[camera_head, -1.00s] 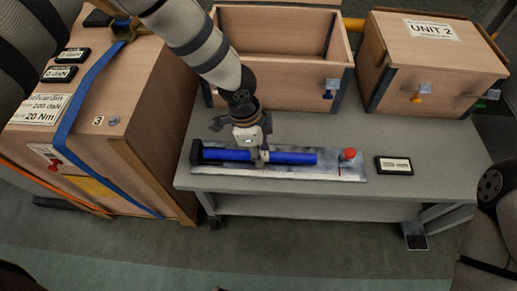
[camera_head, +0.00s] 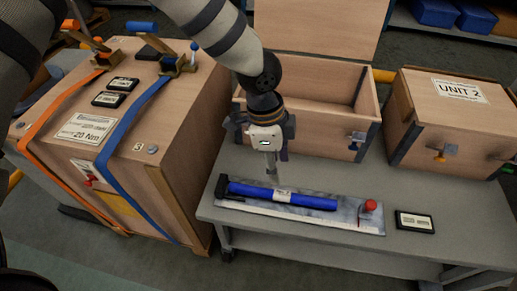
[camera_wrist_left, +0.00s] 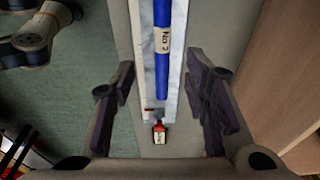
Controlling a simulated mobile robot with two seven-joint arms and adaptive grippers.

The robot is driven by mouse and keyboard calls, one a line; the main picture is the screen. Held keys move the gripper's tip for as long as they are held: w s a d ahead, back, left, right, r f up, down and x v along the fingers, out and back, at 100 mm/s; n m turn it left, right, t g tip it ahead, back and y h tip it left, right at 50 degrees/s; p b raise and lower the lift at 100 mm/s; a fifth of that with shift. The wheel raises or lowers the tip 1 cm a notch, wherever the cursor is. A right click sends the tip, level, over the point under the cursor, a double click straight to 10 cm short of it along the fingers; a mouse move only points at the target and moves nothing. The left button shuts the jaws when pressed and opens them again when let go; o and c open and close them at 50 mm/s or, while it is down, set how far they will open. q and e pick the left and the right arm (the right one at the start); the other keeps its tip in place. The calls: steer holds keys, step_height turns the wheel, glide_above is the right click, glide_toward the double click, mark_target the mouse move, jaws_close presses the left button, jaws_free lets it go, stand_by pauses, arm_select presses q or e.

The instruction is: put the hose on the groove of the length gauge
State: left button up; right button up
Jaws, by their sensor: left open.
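The blue hose (camera_head: 310,201) lies lengthwise along the length gauge (camera_head: 345,219), a flat grey plate on the grey table. It has a pale label around its middle; in the left wrist view the label on the hose (camera_wrist_left: 162,70) reads "No 2". Its left end is at the gauge's black end block (camera_head: 222,186), and a red knob (camera_head: 370,205) stands near the gauge's right end. My left gripper (camera_head: 272,178) is above and just behind the hose, apart from it. My right gripper is not visible.
An open wooden box (camera_head: 300,135) stands behind the gauge, with the closed "UNIT 2" box (camera_head: 450,125) to its right. A small black display (camera_head: 414,222) lies right of the gauge. A large strapped crate (camera_head: 165,150) stands at the left.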

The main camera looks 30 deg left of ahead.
arm_select(q)
steer(key=s+f+n+g, duration=0.1)
steer(key=s+f+n, duration=0.3)
steer(key=s, duration=0.6)
steer(key=s+f+n+g+h, duration=0.1)
steer(key=s+f+n+g, duration=0.15)
steer(key=s+f, duration=0.5)
steer(key=s+f+n+g, duration=0.1)
steer(key=s+f+n, duration=0.2)
steer(key=s, duration=0.9)
steer(key=s+a+n+g+y, duration=0.1)
steer(key=s+a+n+y, duration=0.2)
steer(key=s, duration=0.4)
steer(key=s+a+n, duration=0.3)
steer(key=s+a, duration=0.2)
steer(key=s, duration=0.3)
steer(key=w+r+t+p, duration=0.2)
steer(key=w+r+p, duration=0.4)
steer(key=w+r, duration=0.1)
steer(key=shift+w+r+t+p, duration=0.25)
steer(key=shift+r+t+p, duration=0.1)
steer(key=shift+r, duration=0.15)
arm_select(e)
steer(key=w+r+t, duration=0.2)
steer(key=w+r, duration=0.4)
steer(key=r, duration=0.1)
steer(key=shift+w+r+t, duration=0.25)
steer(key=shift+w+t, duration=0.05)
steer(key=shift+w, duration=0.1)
